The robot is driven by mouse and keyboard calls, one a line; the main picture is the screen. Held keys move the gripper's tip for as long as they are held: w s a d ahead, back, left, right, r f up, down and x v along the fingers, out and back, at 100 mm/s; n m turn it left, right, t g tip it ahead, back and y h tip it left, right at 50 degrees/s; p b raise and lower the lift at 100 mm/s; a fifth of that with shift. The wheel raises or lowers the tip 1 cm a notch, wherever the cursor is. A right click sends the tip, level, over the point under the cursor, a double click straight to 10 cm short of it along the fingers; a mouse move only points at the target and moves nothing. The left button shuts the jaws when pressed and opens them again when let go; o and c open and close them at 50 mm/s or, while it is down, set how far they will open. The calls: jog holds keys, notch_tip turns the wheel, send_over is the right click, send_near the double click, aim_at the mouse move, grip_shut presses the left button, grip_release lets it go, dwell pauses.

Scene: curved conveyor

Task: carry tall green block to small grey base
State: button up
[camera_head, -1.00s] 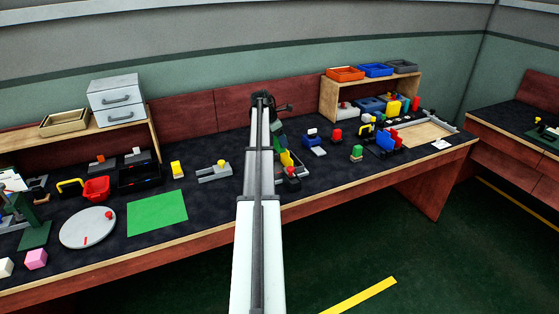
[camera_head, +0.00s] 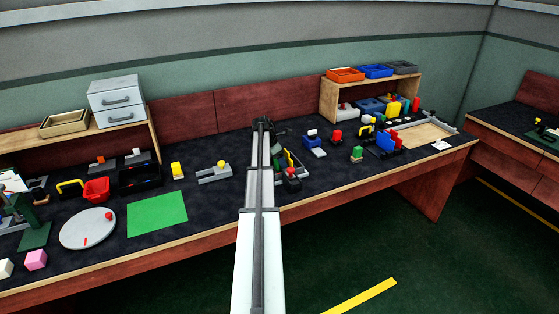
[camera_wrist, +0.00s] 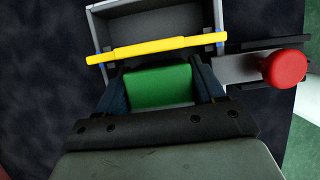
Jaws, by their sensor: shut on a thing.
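My gripper (camera_wrist: 158,95) is shut on a green block (camera_wrist: 158,86) in the wrist view, with one dark finger on each side of it. Only part of the block shows, so its full height is hidden. A yellow bar lies just beyond the block, across the front of a grey open box (camera_wrist: 155,20). I cannot tell whether block and bar touch. In the head view my arm hides most of the gripper and the held block. I cannot pick out the small grey base for certain.
In the wrist view a red round knob (camera_wrist: 283,68) on a grey and black piece is close on the right. In the head view a grey fixture (camera_head: 214,174) stands left of my arm, with a green mat (camera_head: 157,214) nearby. Several small parts crowd the right.

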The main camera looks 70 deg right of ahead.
jog(key=shift+f, duration=0.1)
jog(key=o, duration=0.9)
jog(key=v, duration=1.2)
jog(key=shift+w, duration=0.1)
